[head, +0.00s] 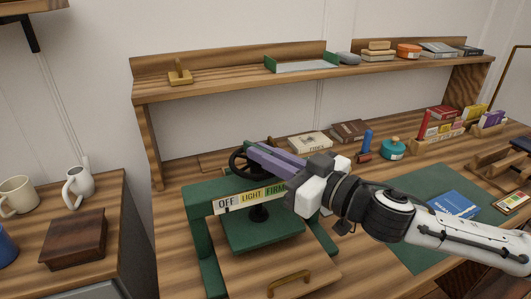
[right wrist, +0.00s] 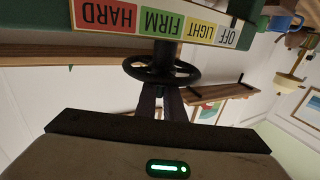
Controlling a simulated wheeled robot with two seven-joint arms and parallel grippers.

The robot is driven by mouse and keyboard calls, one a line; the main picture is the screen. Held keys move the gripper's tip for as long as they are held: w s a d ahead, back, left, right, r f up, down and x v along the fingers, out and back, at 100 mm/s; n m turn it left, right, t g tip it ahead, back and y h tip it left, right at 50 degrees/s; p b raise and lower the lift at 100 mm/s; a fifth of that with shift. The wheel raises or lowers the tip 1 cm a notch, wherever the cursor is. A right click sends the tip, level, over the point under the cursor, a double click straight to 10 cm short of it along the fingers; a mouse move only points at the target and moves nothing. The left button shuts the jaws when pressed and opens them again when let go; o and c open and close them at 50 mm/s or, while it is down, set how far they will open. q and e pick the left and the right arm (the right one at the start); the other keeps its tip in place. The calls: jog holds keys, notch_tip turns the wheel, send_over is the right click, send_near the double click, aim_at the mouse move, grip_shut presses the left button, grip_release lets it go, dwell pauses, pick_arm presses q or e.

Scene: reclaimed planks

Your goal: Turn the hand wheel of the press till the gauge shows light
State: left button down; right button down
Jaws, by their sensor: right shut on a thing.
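The green press (head: 203,235) stands at the front of the bench. Its dark hand wheel (head: 235,165) sits on top, behind the gauge strip (head: 240,199). The strip reads OFF, LIGHT and FIRM in the head view; my right gripper hides its right end. The right wrist view shows the whole strip (right wrist: 163,21), with a red HARD field too. I cannot make out the pointer surely. My right gripper (head: 252,154) reaches in from the right and is shut on the wheel's rim. The wheel also shows in the right wrist view (right wrist: 162,70). My left gripper is out of view.
A shelf (head: 220,84) spans the back of the bench. Books (head: 310,142), a teal pot (head: 393,148) and a blue booklet (head: 453,204) on a green mat (head: 415,180) lie to the right. Mugs (head: 78,187) and a wooden box (head: 73,240) stand on the left cabinet.

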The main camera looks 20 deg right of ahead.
jog(key=m+h, duration=0.1)
jog(key=m+t+h, duration=0.1)
jog(key=h, duration=0.1)
jog(key=shift+s+a, duration=0.1)
jog(key=shift+a, duration=0.25)
jog(key=m+h, duration=0.2)
jog(key=h, duration=0.1)
jog(key=m+t+h, duration=0.1)
jog(key=m+h, duration=0.1)
jog(key=shift+a+h, duration=0.2)
jog(key=shift+h, duration=0.2)
jog(key=shift+m+h, duration=0.3)
jog(key=shift+h, duration=0.4)
jog(key=c, duration=1.9)
grip_release()
jog(key=shift+o, duration=0.2)
